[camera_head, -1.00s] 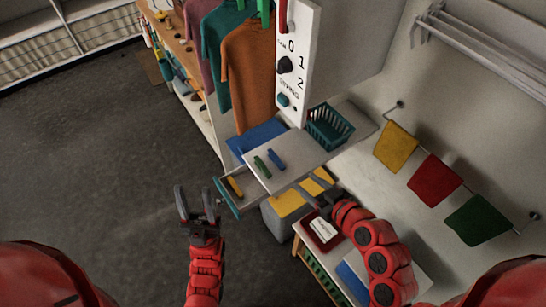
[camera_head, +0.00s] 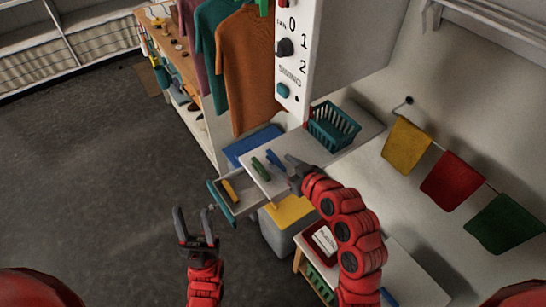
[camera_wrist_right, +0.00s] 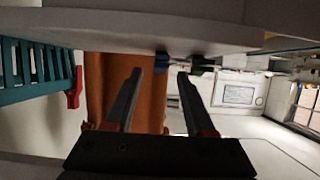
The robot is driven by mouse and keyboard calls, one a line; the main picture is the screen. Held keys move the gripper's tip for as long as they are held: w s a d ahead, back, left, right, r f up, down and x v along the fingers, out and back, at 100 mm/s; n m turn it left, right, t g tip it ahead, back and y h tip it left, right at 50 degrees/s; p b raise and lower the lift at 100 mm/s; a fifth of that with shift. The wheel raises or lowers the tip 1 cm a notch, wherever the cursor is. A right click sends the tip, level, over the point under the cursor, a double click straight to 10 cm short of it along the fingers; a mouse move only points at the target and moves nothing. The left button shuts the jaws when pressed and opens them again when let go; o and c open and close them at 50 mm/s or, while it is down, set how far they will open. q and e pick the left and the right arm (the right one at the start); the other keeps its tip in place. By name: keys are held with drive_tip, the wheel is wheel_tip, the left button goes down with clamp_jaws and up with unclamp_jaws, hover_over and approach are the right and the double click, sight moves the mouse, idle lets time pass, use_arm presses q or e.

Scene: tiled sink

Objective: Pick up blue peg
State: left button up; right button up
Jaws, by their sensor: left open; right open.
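The blue peg (camera_head: 275,159) lies on the white shelf top, beside a green peg (camera_head: 259,167). My right gripper (camera_head: 292,168) is open close to the blue peg's right side, apart from it as far as I can tell. In the right wrist view, the open fingers (camera_wrist_right: 158,78) point towards the shelf edge, and the blue peg (camera_wrist_right: 161,63) shows small between their tips. My left gripper (camera_head: 193,226) is open and empty over the floor at lower left.
A teal basket (camera_head: 333,127) stands on the shelf behind the right gripper. A white control panel (camera_head: 293,60) hangs above. Below the shelf is an open drawer (camera_head: 222,201) with a yellow peg (camera_head: 230,190). Hanging shirts (camera_head: 250,75) are behind; the floor at left is clear.

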sight(276, 162)
drive_tip(key=shift+p+x, duration=0.35)
drive_tip(key=shift+x, duration=0.9)
drive_tip(key=shift+s, duration=0.1)
drive_tip(key=shift+c, duration=0.2)
clamp_jaws()
